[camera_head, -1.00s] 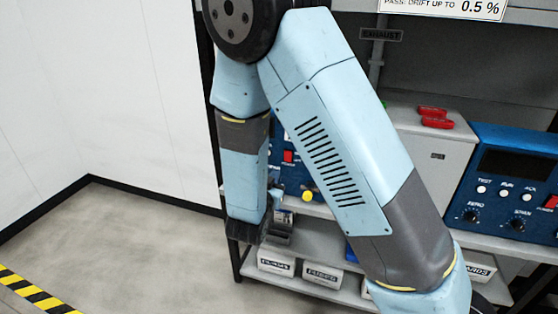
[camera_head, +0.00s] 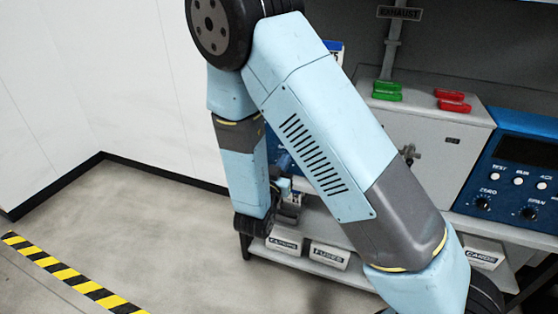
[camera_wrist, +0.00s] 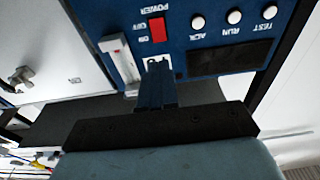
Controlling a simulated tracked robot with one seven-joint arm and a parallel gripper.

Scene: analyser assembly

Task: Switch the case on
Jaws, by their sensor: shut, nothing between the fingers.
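The blue case facing my gripper shows upside down in the wrist view (camera_wrist: 210,35), with a red power switch (camera_wrist: 157,29) beside ON and OFF lettering. Which way the switch is set I cannot tell. My gripper (camera_wrist: 156,66) is shut and empty. Its fingertips appear just below the switch in the picture, in front of the panel; contact is unclear. In the head view my arm hides most of this case; a blue sliver (camera_head: 284,158) shows behind it. My gripper is small there (camera_head: 285,188), beside the wrist.
White round buttons (camera_wrist: 234,17) and a dark display (camera_wrist: 229,59) are on the panel. A pale slotted part (camera_wrist: 119,60) is beside the switch. A grey cabinet (camera_head: 432,135) with green (camera_head: 387,91) and red (camera_head: 453,101) handles separates it from another blue case (camera_head: 510,180). Labelled bins (camera_head: 329,256) sit below.

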